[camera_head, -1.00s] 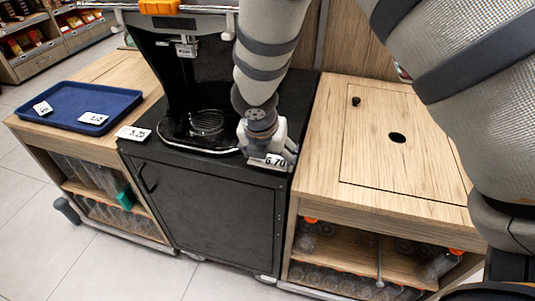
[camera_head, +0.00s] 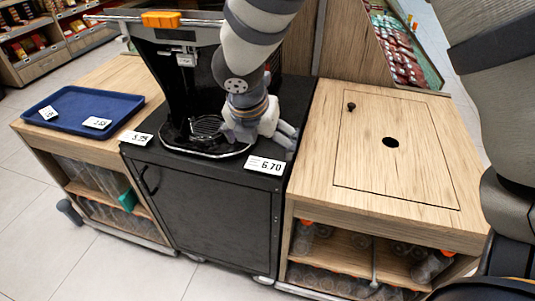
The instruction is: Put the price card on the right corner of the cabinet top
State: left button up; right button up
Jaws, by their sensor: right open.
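The price card (camera_head: 265,165) reading 6.70 lies on the front right corner of the black cabinet top (camera_head: 217,172). My right gripper (camera_head: 268,137) is open and empty just behind and above the card, apart from it. Its fingers point to the right and partly hide the surface behind the card. My left gripper is not in view.
The juicer (camera_head: 180,85) stands on the cabinet behind my gripper. Another price card (camera_head: 135,138) lies at the cabinet's left corner. A blue tray (camera_head: 75,100) with two cards is on the left counter.

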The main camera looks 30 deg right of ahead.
jog(key=s+a+f+m+g+y, duration=0.2)
jog(key=s+a+f+m, duration=0.2)
jog(key=s+f+m, duration=0.5)
jog(key=s+a+f+m+g+y, duration=0.2)
jog(key=s+a+f+m+y, duration=0.15)
jog(key=s+f, duration=0.55)
jog(key=s+d+f+m+h, duration=0.1)
jog(key=s+d+f+m, duration=0.1)
jog(key=s+m, duration=0.5)
jog(key=s+d+f+m+g+h, duration=0.1)
jog(key=s+d+f+m, duration=0.1)
jog(key=s+m, duration=0.5)
jog(key=s, duration=0.3)
jog(key=shift+d+f, duration=0.25)
jog(key=shift+d, duration=0.15)
